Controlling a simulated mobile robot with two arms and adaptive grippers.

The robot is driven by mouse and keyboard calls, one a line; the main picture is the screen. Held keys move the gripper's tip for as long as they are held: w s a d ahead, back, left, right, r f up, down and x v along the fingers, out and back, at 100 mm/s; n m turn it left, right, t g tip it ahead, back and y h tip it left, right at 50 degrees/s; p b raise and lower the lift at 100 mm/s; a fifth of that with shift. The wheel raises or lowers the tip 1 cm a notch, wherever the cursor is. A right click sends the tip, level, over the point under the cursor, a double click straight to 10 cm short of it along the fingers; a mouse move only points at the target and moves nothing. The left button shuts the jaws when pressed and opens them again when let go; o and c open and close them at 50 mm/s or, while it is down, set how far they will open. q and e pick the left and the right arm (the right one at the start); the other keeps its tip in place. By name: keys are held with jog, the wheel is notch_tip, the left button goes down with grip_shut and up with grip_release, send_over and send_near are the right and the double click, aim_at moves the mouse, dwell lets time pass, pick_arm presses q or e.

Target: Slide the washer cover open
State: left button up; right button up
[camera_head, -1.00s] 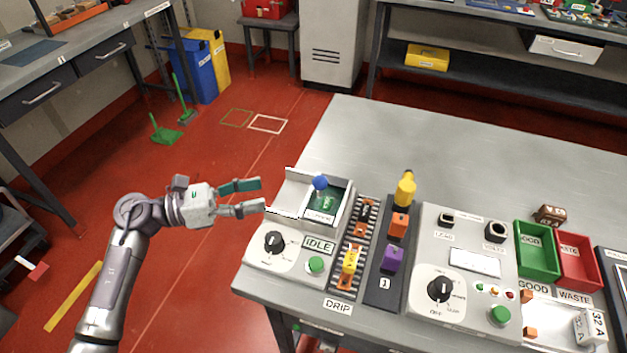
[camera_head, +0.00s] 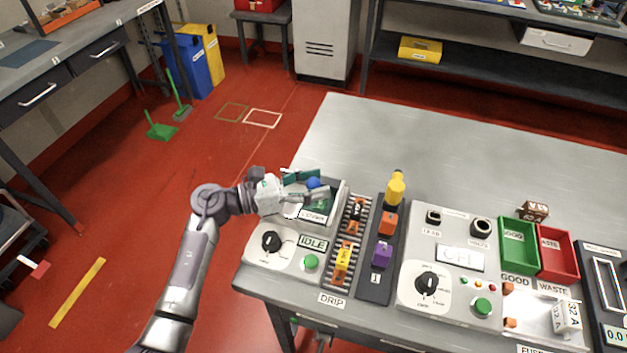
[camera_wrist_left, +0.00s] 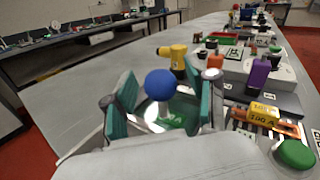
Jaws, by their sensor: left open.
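The washer is the grey box with a black dial, a green button and an IDLE label (camera_head: 313,243) at the table's left front corner. Its cover (camera_head: 316,218) is a panel with a printed label and a blue ball knob (camera_head: 313,183) on top. In the left wrist view the blue knob (camera_wrist_left: 160,84) stands on a short pale stem between the fingers. My left gripper (camera_head: 308,186) is open around the knob, with a finger on each side; contact is not clear. It also shows in the left wrist view (camera_wrist_left: 160,100). My right gripper is not in view.
Right of the washer are a striped DRIP rack (camera_head: 350,240) and a dark strip with a yellow piece (camera_head: 396,188), an orange block and a purple block (camera_head: 382,254). Further right are a dial panel (camera_head: 440,262), a green bin (camera_head: 519,246) and a red bin (camera_head: 558,254). The table's back is clear.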

pick_arm(q)
jog(key=c, duration=1)
grip_shut()
jog(key=shift+a+f, duration=0.1)
jog(key=shift+a, duration=0.1)
jog(key=a+b, duration=0.2)
jog(key=w+a+b, duration=0.1)
jog(key=a+b, duration=0.1)
jog(key=w+a+b, duration=0.1)
jog(key=a, duration=0.2)
jog(key=shift+w+a+f+b, duration=0.1)
jog(key=shift+w+f+b, duration=0.1)
jog(key=shift+b, duration=0.2)
jog(key=shift+w+a+r, duration=0.1)
jog(key=shift+r, duration=0.25)
jog(key=o, duration=0.9)
grip_release()
jog(key=shift+a, duration=0.1)
jog(key=shift+o, duration=0.5)
